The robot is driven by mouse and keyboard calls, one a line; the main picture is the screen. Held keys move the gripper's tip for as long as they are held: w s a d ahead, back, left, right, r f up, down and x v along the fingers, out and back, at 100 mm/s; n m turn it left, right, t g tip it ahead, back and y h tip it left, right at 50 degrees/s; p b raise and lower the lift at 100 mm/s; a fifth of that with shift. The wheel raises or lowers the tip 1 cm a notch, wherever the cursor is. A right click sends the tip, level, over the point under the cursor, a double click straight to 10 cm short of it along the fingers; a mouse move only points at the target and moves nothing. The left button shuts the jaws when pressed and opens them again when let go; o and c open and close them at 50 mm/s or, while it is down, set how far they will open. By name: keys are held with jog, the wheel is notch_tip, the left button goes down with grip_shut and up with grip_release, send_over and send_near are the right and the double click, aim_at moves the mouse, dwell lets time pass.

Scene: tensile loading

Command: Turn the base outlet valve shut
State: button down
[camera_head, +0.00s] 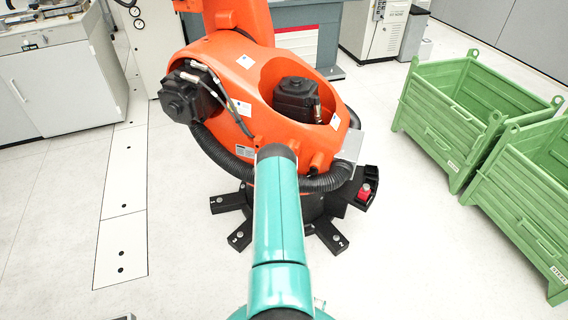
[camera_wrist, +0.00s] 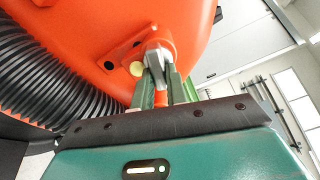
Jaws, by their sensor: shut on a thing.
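In the wrist view, the base outlet valve shows as a small grey lever handle (camera_wrist: 155,60) on an orange boss low on the orange robot's base. My gripper (camera_wrist: 162,82) has its green fingers on either side of the handle and is shut on it. The handle points down toward my gripper, slightly tilted. In the head view, my teal arm reaches to the front of the orange industrial robot (camera_head: 235,75) and hides my gripper and the valve.
A black ribbed hose (camera_wrist: 55,75) lies close on the left in the wrist view. Black feet (camera_head: 330,235) spread from the robot's base. Green crates (camera_head: 445,120) stand at the right. White floor is clear left of the base, and a grey cabinet (camera_head: 60,85) stands beyond.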

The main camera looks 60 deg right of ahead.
jog(key=shift+f+m, duration=0.1)
jog(key=shift+m, duration=0.9)
jog(key=c, duration=1.4)
grip_release()
jog(key=shift+a, duration=0.1)
jog(key=s+a, duration=0.1)
jog(key=a, duration=1.2)
jog(key=shift+a, duration=0.3)
jog(key=shift+s, duration=0.1)
